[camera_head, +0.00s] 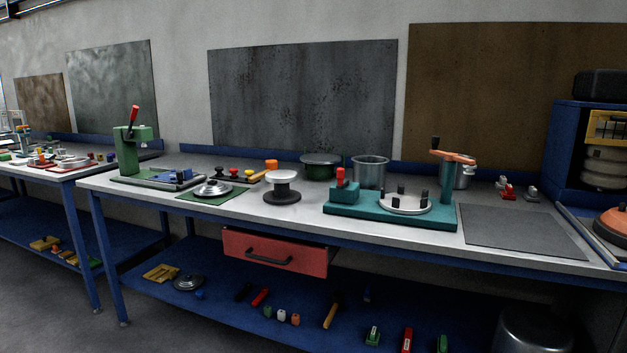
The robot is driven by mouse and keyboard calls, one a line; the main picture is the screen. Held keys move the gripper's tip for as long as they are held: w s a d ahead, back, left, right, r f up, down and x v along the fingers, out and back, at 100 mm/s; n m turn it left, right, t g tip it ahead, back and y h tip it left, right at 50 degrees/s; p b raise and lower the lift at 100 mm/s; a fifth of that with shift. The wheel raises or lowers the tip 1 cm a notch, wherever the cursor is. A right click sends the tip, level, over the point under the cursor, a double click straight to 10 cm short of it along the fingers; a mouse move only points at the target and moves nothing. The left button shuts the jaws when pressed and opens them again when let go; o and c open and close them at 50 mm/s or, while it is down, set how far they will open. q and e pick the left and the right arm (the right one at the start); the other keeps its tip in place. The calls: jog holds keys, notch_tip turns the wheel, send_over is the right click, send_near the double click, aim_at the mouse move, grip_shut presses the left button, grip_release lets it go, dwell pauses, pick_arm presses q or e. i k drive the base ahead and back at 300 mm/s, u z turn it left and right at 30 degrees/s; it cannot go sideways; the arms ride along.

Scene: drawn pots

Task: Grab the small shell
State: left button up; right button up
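Nothing here is labelled as a shell, and I cannot tell for sure which piece is the small one. An open metal cylinder (370,173) stands upright at the back of the bench. A second metal vessel (461,177) stands to its right, partly hidden by the post and orange arm of the teal fixture (390,213). A dark green pot (321,167) stands left of the open cylinder. Neither of my grippers shows in the head view.
The bench (310,209) carries a green press (131,155), a white-topped spool (283,186) and a lid on a green mat (213,189). A red drawer (275,252) hangs beneath. A grey mat (520,231) lies bare at right. A blue cabinet (572,140) bounds the right end.

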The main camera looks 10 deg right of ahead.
aim_at(370, 170)
jog(key=z, duration=0.85)
jog(key=i, duration=1.35)
jog(key=u, duration=0.4)
